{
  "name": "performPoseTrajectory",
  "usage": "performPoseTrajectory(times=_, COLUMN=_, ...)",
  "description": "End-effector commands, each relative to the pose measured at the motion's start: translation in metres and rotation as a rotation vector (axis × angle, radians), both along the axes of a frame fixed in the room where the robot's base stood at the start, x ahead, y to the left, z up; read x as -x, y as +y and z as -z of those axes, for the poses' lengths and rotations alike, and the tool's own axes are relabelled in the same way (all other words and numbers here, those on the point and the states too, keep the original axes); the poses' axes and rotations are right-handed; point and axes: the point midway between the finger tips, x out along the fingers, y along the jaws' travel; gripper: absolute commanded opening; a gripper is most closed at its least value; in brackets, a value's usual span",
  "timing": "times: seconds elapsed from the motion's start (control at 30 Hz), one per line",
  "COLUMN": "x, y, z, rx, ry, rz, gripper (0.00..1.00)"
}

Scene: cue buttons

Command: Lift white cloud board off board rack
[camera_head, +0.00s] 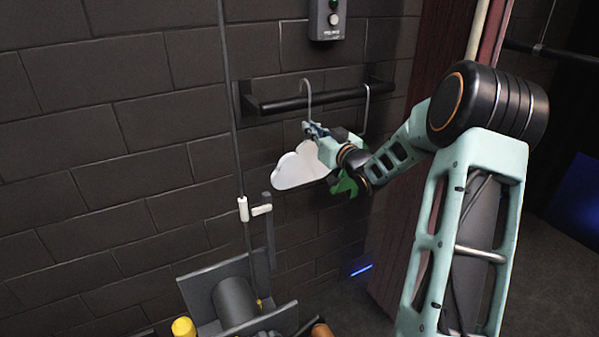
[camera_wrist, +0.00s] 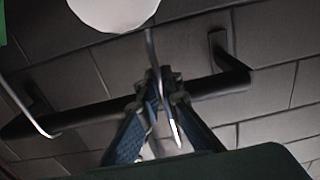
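The white cloud board (camera_head: 298,168) hangs in front of the dark wall, below the board rack's black rail (camera_head: 275,105). Its thin metal hook (camera_head: 309,97) arches visibly above the rail; I cannot tell whether it touches it. My gripper (camera_head: 312,128) is at the hook's stem, just above the board. In the wrist view the fingertips (camera_wrist: 163,82) close in on the stem from both sides. The board's white edge (camera_wrist: 115,8) shows at the top there, and the rail (camera_wrist: 85,115) crosses behind the fingers.
A green board (camera_head: 345,187) is partly hidden behind my gripper; a second hook (camera_head: 366,105) hangs on the rail to the right. A grey button box (camera_head: 327,18) is on the wall above. A vertical rod with a white fitting (camera_head: 243,209) stands left of the board.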

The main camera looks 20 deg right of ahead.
Motion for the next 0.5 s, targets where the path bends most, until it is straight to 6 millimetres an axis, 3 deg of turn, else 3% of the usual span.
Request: performPoseTrajectory(times=0.5, x=0.039, y=-0.009, z=-0.002, rx=0.001, ry=-0.004, rz=0.002, gripper=0.0)
